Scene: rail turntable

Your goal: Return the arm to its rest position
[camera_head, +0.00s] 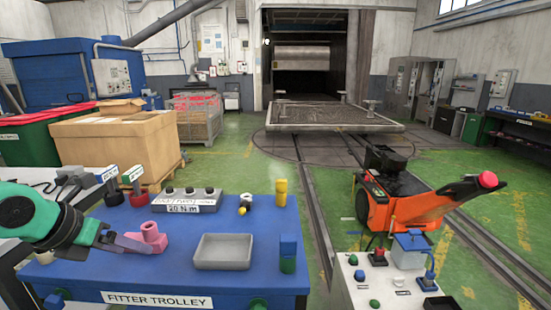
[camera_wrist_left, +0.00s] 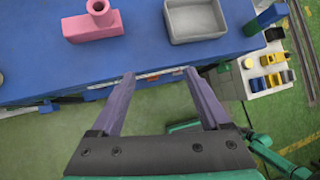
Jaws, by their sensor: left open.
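My left gripper (camera_head: 122,243) comes in from the left over the near left part of the blue fitter trolley (camera_head: 185,272). In the left wrist view its two purple fingers (camera_wrist_left: 159,73) are spread apart, with nothing between them. A pink block with a round upright spout (camera_head: 150,236) stands on the trolley just beyond the fingers; it also shows at the upper left of the left wrist view (camera_wrist_left: 95,22). In the head view the fingers overlap its near side, but in the wrist view they are apart from it. My right gripper is not in view.
A grey tray (camera_head: 222,252), a torque tester box (camera_head: 188,200), a yellow cylinder (camera_head: 281,192) and a blue-green block (camera_head: 288,254) stand on the trolley. A white control box (camera_head: 385,287) stands to the right. An orange machine (camera_head: 400,205) is beyond it, near the rails.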

